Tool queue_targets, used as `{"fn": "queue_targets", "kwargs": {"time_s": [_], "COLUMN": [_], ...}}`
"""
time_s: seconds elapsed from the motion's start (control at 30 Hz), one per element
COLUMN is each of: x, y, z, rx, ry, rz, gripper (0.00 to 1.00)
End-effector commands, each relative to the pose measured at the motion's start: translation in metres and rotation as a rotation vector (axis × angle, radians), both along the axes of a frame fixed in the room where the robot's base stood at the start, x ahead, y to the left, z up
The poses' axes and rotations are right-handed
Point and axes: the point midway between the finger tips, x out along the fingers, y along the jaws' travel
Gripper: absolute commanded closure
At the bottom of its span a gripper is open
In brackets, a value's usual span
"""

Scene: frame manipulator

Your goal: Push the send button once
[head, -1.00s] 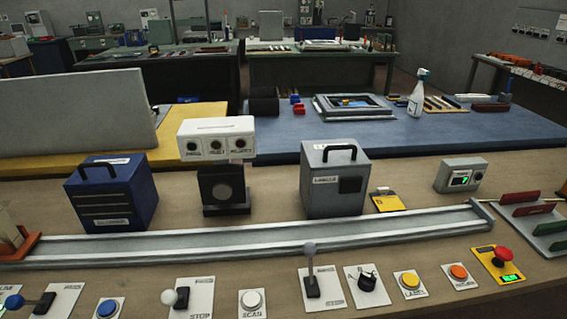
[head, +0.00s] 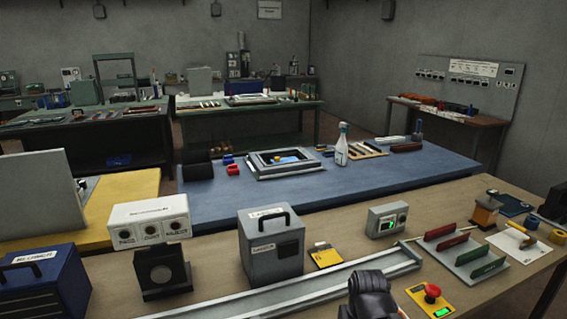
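No button that I can read as the send button is in view now. A red mushroom button (head: 432,292) sits on a yellow plate with a green display at the lower right. My gripper (head: 370,296) appears as a dark shape at the bottom edge, left of the red button and in front of the metal rail. It is cut off by the frame and its fingers cannot be made out. The smaller panel buttons at the front of the bench are below the picture or hidden behind it.
The metal rail (head: 290,296) runs along the bench. Behind it stand a grey labeller box (head: 271,247), a camera-like unit under a white sign (head: 150,219) and a small display box (head: 386,220). A rack with red and green slats (head: 464,252) stands at the right.

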Motion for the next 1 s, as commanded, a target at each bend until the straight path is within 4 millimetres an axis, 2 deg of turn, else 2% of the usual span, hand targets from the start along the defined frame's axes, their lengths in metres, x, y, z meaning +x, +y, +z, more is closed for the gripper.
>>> {"fn": "queue_targets", "kwargs": {"time_s": [0.17, 0.77, 1.0], "x": [0.0002, 0.0004, 0.0004], "y": [0.0008, 0.0014, 0.0014], "z": [-0.0008, -0.0007, -0.0007], "rx": [-0.001, -0.002, -0.002], "ry": [-0.001, -0.001, -0.001], "rz": [0.002, 0.003, 0.003], "gripper": [0.43, 1.00, 1.00]}}
